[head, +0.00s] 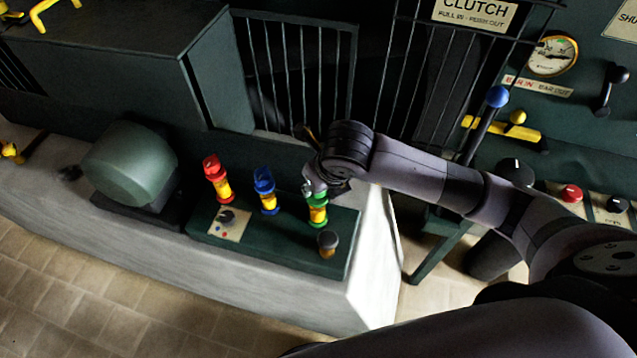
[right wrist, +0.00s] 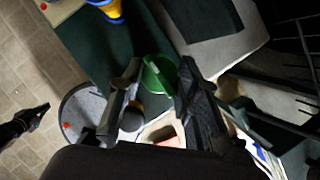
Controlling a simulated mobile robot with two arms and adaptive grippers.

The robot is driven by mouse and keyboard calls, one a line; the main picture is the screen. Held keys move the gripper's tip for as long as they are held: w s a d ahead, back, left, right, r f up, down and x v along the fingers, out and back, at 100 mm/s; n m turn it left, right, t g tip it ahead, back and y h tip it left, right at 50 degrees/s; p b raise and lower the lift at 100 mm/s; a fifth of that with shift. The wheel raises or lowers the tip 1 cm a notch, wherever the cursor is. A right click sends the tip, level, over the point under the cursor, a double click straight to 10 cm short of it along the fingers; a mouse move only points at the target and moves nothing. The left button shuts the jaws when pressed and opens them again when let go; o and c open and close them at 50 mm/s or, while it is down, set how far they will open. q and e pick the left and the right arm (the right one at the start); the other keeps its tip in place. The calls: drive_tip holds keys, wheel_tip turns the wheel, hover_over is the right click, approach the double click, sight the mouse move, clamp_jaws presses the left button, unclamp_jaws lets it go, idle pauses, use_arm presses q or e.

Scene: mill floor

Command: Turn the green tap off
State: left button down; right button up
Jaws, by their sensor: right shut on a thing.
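The green tap (head: 318,212) stands at the right of a row of three taps on a dark green plate (head: 285,246), with a yellow band on its body. My right gripper (head: 314,186) is at the top of this tap and covers part of its handle. In the right wrist view, the green handle (right wrist: 160,74) sits between the two fingers of my right gripper (right wrist: 160,68), which is shut on it. The handle's exact angle is hard to tell. My left gripper is not in view.
A blue tap (head: 264,190) and a red tap (head: 216,178) stand to the left on the same plate. A small round knob (head: 328,243) is in front of the green tap. A rounded green housing (head: 130,166) is further left. A barred guard (head: 295,75) rises behind.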

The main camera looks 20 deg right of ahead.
drive_tip(key=o, duration=1.1)
drive_tip(key=v, duration=1.2)
